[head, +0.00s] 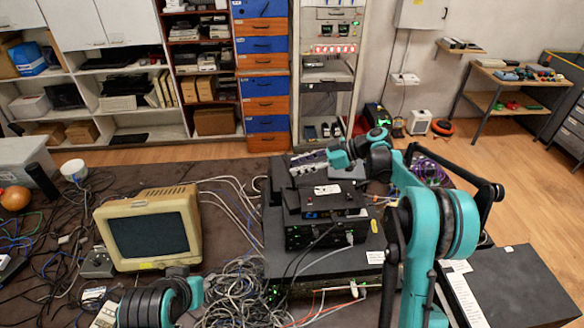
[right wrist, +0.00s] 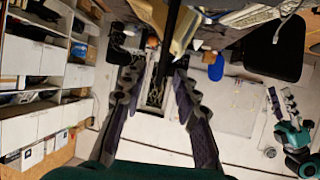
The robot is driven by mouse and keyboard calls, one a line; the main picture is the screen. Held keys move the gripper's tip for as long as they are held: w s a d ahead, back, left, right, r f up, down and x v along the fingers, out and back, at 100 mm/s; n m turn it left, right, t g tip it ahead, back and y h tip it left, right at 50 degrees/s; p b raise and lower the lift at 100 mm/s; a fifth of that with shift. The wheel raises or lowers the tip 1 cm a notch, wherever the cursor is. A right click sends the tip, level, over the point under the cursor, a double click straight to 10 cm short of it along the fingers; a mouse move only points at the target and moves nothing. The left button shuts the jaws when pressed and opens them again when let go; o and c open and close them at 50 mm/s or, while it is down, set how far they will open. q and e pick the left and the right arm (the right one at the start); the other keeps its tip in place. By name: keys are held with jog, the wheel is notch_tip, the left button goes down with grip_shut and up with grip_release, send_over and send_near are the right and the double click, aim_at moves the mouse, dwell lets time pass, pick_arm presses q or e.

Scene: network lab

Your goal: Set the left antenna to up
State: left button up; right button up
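My right gripper (head: 308,161) reaches in from the right, above the back of a stack of dark network boxes (head: 325,233). In the right wrist view its two fingers (right wrist: 157,72) are spread apart. A dark narrow bar (right wrist: 171,38) comes down from the top edge between the fingertips there; I cannot tell whether it is an antenna or whether it touches a finger. In the head view I cannot make out the left antenna against the dark boxes and my arm. My left arm shows at the bottom left; its gripper fingers are not visible.
A beige monitor (head: 150,232) stands left of the stack, with tangled cables (head: 245,290) between them. An orange ball (head: 15,198) lies at the far left. A black case (head: 515,285) stands at the front right. Shelves and a rack line the back wall.

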jog(key=v, duration=0.9)
jog(key=shift+s, duration=0.1)
jog(key=s+a+f+m+t+h+b, duration=0.1)
jog(key=s+a+f+m+h+b, duration=0.2)
jog(key=s, duration=0.5)
jog(key=s+a+f+m+h+b, duration=0.1)
jog(key=s+f+m+h+b, duration=0.25)
jog(key=s+m, duration=0.35)
jog(key=s+d+f+m+t+h+b, duration=0.1)
jog(key=s+d+f+m+h+b, duration=0.1)
jog(key=s+f, duration=0.4)
jog(key=s+d+f+m+t+h+b, duration=0.2)
jog(key=s+f+m+h+b, duration=0.2)
jog(key=s+f, duration=0.3)
jog(key=s, duration=0.4)
jog(key=shift+s+d+f+t+b, duration=0.2)
jog(key=shift+d+t+b, duration=0.1)
jog(key=shift+d, duration=0.1)
